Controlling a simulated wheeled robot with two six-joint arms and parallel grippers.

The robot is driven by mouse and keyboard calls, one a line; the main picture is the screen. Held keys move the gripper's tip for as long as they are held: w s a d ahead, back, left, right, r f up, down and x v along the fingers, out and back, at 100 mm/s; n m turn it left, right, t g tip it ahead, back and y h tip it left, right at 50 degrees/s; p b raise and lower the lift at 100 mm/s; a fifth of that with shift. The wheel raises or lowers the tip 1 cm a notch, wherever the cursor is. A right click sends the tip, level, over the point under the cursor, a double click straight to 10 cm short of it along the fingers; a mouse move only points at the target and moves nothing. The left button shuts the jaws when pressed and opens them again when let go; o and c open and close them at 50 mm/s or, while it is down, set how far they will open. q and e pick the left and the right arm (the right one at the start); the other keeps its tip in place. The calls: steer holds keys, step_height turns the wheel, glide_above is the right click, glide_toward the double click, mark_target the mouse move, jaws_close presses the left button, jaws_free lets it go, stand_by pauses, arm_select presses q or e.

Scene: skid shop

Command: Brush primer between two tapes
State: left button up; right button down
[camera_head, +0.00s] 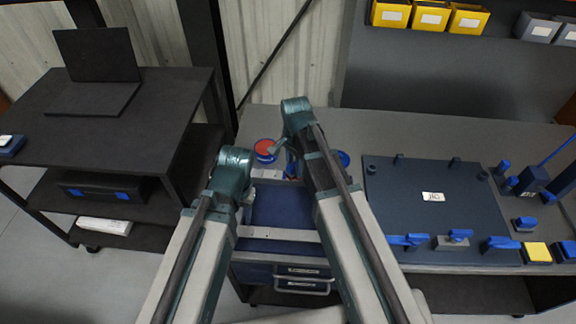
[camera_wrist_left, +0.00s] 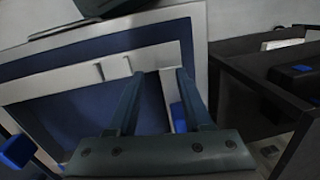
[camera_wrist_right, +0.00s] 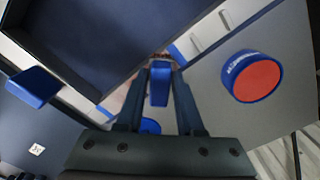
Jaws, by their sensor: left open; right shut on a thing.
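The can with a blue side and red top (camera_head: 265,150) stands on the bench; the right wrist view shows it (camera_wrist_right: 254,78) to the right of my right gripper. My left gripper (camera_wrist_left: 166,73) is open and empty above a dark blue panel (camera_wrist_left: 65,115) with light strips (camera_wrist_left: 98,70). The panel (camera_head: 278,207) is partly hidden by both arms in the head view. Whether the strips are tapes I cannot tell.
A dark board (camera_head: 430,205) with blue clamps lies to the right on the bench. A dark cart (camera_head: 150,100) with a laptop (camera_head: 97,58) stands left. Yellow bins (camera_head: 430,16) hang at the back.

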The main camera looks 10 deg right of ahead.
steer(key=shift+s+d, duration=0.15)
steer(key=shift+d, duration=0.5)
steer(key=shift+d, duration=0.1)
steer(key=shift+s+d, duration=0.25)
steer(key=shift+d, duration=0.6)
steer(key=shift+s+d, duration=0.2)
steer(key=shift+d, duration=0.65)
steer(key=shift+d, duration=0.15)
steer(key=shift+s+d, duration=0.2)
steer(key=shift+d, duration=0.65)
steer(key=shift+s+d, duration=0.2)
steer(key=shift+d, duration=0.65)
steer(key=shift+d, duration=0.1)
